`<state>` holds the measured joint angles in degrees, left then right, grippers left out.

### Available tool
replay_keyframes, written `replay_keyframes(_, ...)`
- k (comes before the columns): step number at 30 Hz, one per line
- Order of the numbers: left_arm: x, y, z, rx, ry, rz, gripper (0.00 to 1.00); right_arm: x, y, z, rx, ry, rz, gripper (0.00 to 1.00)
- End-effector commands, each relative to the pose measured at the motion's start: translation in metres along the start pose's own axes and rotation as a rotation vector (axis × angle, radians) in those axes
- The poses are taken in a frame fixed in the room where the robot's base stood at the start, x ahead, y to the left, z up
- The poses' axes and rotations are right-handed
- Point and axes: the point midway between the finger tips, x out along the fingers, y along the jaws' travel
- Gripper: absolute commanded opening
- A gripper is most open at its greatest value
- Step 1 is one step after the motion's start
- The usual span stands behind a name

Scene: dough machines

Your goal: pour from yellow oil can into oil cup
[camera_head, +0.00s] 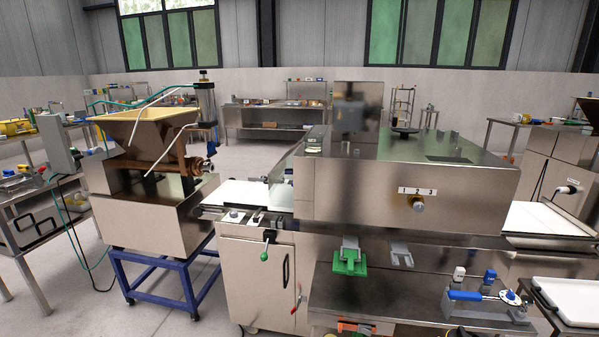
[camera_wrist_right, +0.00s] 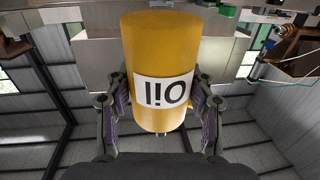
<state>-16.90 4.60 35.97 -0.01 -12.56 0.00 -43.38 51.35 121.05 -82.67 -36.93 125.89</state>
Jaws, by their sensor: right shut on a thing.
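In the right wrist view, my right gripper (camera_wrist_right: 160,88) is shut on the yellow oil can (camera_wrist_right: 158,45), one finger on each side. The can is a plain yellow cylinder with a white label marked in black letters. The label and the room behind both appear upside down in this picture. I cannot make out the oil cup with certainty in either view.
A large steel machine (camera_head: 410,185) fills the middle of the head view. A hopper machine (camera_head: 150,210) on a blue frame stands to its left.

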Motion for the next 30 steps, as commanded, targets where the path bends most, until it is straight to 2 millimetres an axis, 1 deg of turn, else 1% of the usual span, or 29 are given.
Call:
replay_keyframes(3, 0.0, 0.0, -0.007, -0.001, 0.01, 0.0, 0.81, 0.003, -0.009, -0.001, 0.006, 0.005, -0.003, 0.14)
replay_keyframes(5, 0.0, 0.0, -0.007, -0.001, 0.01, 0.0, 0.81, 0.005, -0.016, 0.0, 0.009, 0.005, -0.004, 0.14)
replay_keyframes(10, 0.0, 0.0, 0.007, 0.0, -0.01, 0.0, 0.81, 0.012, -0.04, 0.002, 0.011, 0.007, -0.018, 0.14)
replay_keyframes(14, 0.0, 0.0, 0.015, 0.001, -0.023, 0.0, 0.81, 0.021, -0.073, 0.005, 0.016, 0.008, -0.034, 0.14)
replay_keyframes(18, 0.0, 0.001, 0.014, 0.001, -0.022, 0.001, 0.81, 0.033, -0.117, 0.011, 0.016, 0.006, -0.059, 0.14)
replay_keyframes(21, 0.0, 0.0, 0.012, 0.0, -0.019, 0.001, 0.81, 0.04, -0.146, 0.014, 0.014, 0.007, -0.076, 0.14)
replay_keyframes(24, 0.0, 0.0, 0.01, 0.0, -0.017, 0.0, 0.81, 0.046, -0.168, 0.017, 0.009, 0.009, -0.09, 0.14)
replay_keyframes(27, 0.0, 0.0, 0.008, 0.0, -0.014, 0.0, 0.81, 0.049, -0.182, 0.018, 0.004, 0.007, -0.099, 0.14)
replay_keyframes(30, 0.0, 0.0, 0.007, 0.0, -0.012, 0.0, 0.81, 0.05, -0.184, 0.018, 0.0, 0.006, -0.103, 0.14)
